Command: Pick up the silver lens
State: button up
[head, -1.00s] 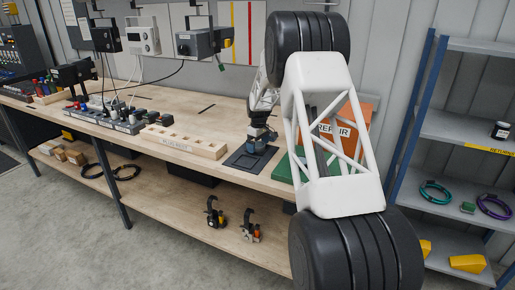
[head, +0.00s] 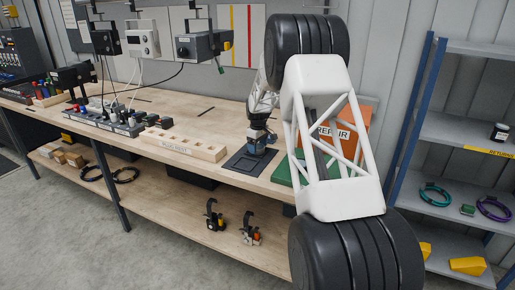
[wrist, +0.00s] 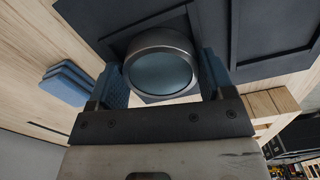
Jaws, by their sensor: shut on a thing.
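The silver lens (wrist: 160,68) is a round metal ring with a bluish glass face, seen close in the wrist view. My gripper (wrist: 162,82) has its two blue-padded fingers on either side of the lens and is shut on it. In the head view my gripper (head: 257,147) is over the dark tray (head: 239,165) on the bench; the lens is too small to make out there. The dark tray (wrist: 275,35) is behind the lens in the wrist view. I cannot tell whether the lens still touches it.
A wooden block with several holes (head: 184,146) stands left of the tray. An orange REPAIR box (head: 357,128) and a green item (head: 283,174) are to the right, partly behind my arm. A blue flat item (wrist: 68,83) lies on the wood. A shelf rack (head: 455,130) stands at right.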

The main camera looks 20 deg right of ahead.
aim_at(258, 146)
jog(key=shift+r, duration=0.7)
notch_tip(258, 146, up, 2)
jog(key=shift+r, duration=0.1)
jog(key=s+a, duration=0.1)
jog(key=s, duration=0.4)
jog(key=s+a, duration=0.1)
jog(key=s, duration=0.4)
jog(key=s+a+r, duration=0.1)
jog(key=s, duration=0.4)
jog(key=shift+s+r, duration=0.1)
jog(key=shift+s, duration=0.3)
